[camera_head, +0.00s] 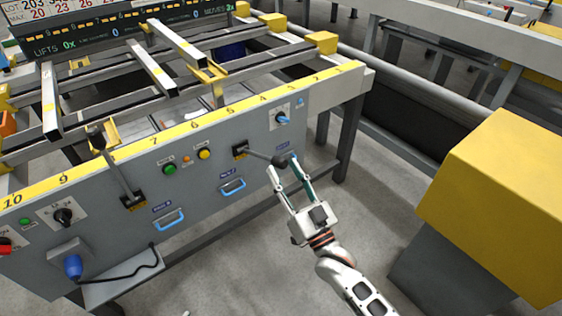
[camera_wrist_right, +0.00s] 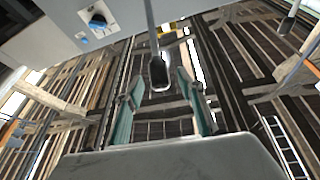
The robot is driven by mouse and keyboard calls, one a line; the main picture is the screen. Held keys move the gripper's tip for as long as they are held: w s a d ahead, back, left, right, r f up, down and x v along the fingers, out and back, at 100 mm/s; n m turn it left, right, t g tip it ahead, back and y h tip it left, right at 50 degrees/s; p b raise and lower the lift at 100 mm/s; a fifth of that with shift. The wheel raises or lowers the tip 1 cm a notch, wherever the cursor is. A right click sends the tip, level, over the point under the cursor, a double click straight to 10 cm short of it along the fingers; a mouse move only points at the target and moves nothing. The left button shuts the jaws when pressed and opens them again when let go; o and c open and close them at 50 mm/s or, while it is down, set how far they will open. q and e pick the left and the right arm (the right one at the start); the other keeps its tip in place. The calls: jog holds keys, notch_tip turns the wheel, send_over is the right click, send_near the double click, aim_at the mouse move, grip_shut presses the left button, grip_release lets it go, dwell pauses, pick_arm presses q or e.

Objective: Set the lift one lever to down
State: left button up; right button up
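Two levers with black knobs stand on the grey front panel. The nearer-to-gripper lever (camera_head: 262,155) sticks out from its black and yellow slot toward the right, its knob (camera_head: 281,161) at the right gripper's fingertips. The other lever (camera_head: 118,170), further left, points up, with its knob (camera_head: 96,136) above the panel's top edge. I cannot read which one is lift one. My right gripper (camera_head: 281,164) is open; in the right wrist view its teal-padded fingers stand apart, with the knob (camera_wrist_right: 158,72) between the tips and gaps on both sides. My left gripper is not in view.
The panel (camera_head: 205,205) also bears a green button (camera_head: 170,169), a yellow button (camera_head: 204,154), blue handles (camera_head: 232,186), a blue knob (camera_head: 282,118) and a black rotary knob (camera_head: 63,216). A yellow block (camera_head: 505,205) stands at right. Floor between is clear.

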aim_at(280, 162)
jog(key=shift+x, duration=1.6)
